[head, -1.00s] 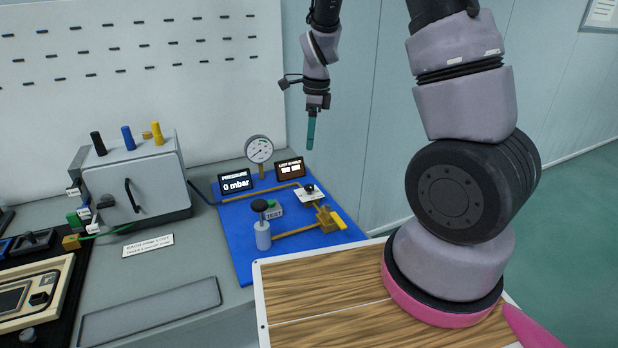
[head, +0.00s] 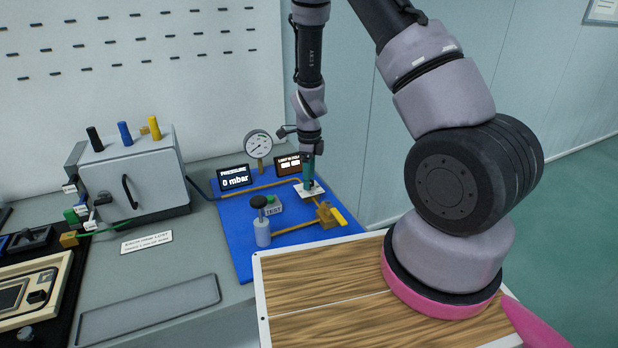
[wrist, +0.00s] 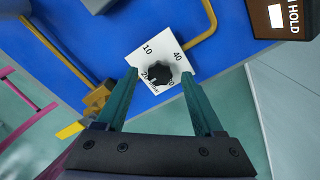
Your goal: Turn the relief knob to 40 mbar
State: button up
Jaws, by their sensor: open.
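The relief knob (wrist: 157,75) is a small black lobed knob on a white dial plate (wrist: 165,46), which also shows on the blue board in the head view (head: 313,193). In the wrist view, 10 and 40 are readable on the plate; the lower marks are partly covered. Which mark the knob points at is not clear. My gripper (wrist: 160,76) has its two teal fingers apart, one on each side of the knob; contact is not visible. In the head view my gripper (head: 309,184) points down over the plate and hides the knob. The pressure display (head: 235,178) reads 0 mbar.
A round gauge (head: 258,145) and a hold display (head: 287,164) stand behind the plate. A black-topped pump-like cylinder (head: 262,230) and a brass valve with a yellow lever (head: 338,216) are nearby. A grey case (head: 130,180) stands to the left.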

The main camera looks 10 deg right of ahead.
jog(key=shift+f, duration=0.35)
grip_shut()
